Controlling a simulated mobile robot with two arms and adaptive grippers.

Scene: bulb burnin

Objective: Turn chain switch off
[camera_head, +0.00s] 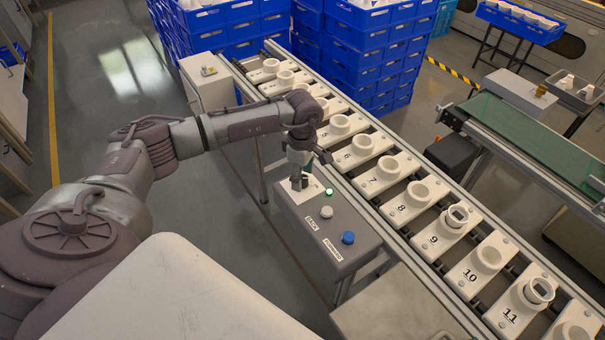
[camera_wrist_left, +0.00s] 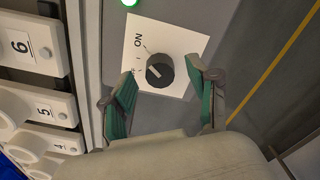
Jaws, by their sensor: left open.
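The chain switch is a round black knob (camera_wrist_left: 160,71) on a white plate (camera_wrist_left: 187,43) lettered ON, seen in the left wrist view. A light pointer mark shows on the knob's left part; I cannot tell its exact setting. My left gripper (camera_wrist_left: 161,86) is open, with its two green-padded fingers on either side of the knob and no clear contact. In the head view my left gripper (camera_head: 299,172) points down over the control box (camera_head: 340,262) and mostly hides the switch. A green lamp (camera_head: 329,191) beside the switch is lit. My right gripper is not in view.
A white button (camera_head: 326,212) marked BACK and a blue button (camera_head: 348,238) sit on the same box. The conveyor (camera_head: 402,158) with numbered white holders runs close along the box's right side. Blue crates (camera_head: 372,45) stand behind. The floor (camera_head: 215,200) left of the box is clear.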

